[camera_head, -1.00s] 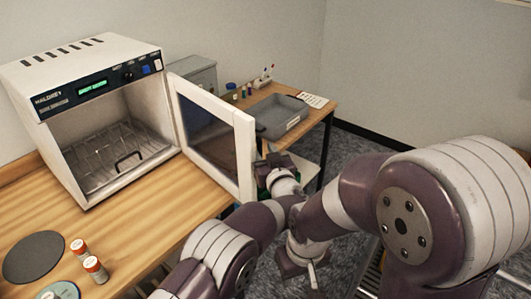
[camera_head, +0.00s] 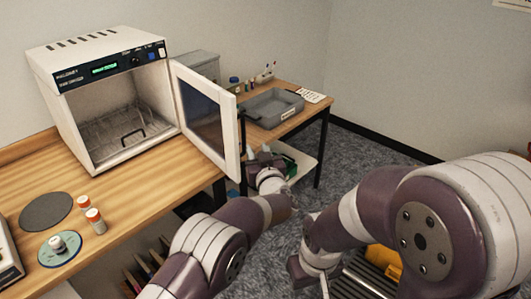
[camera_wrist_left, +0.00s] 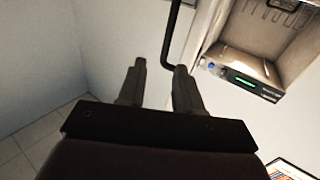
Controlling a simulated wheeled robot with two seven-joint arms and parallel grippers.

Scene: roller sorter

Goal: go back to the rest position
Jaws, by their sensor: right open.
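My left gripper (camera_head: 262,160) is just right of the edge of the open white oven door (camera_head: 238,135). In the left wrist view its two fingers (camera_wrist_left: 160,85) are spread with nothing visible between them. A black bar (camera_wrist_left: 171,35) shows beyond the fingers, its bent end near the right one; I cannot tell whether they touch. My right gripper (camera_head: 312,275) hangs low at the bottom middle, partly hidden by my own arm, open. The white oven (camera_head: 105,50) stands on the wooden bench with a wire rack (camera_head: 110,125) inside.
A grey tray (camera_head: 272,106) sits on the table behind the door. Two orange-capped vials (camera_head: 95,220), a dark disc (camera_head: 46,211) and a round teal plate (camera_head: 60,249) lie on the bench (camera_head: 160,185). An orange object (camera_head: 384,262) rests on rollers at lower right.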

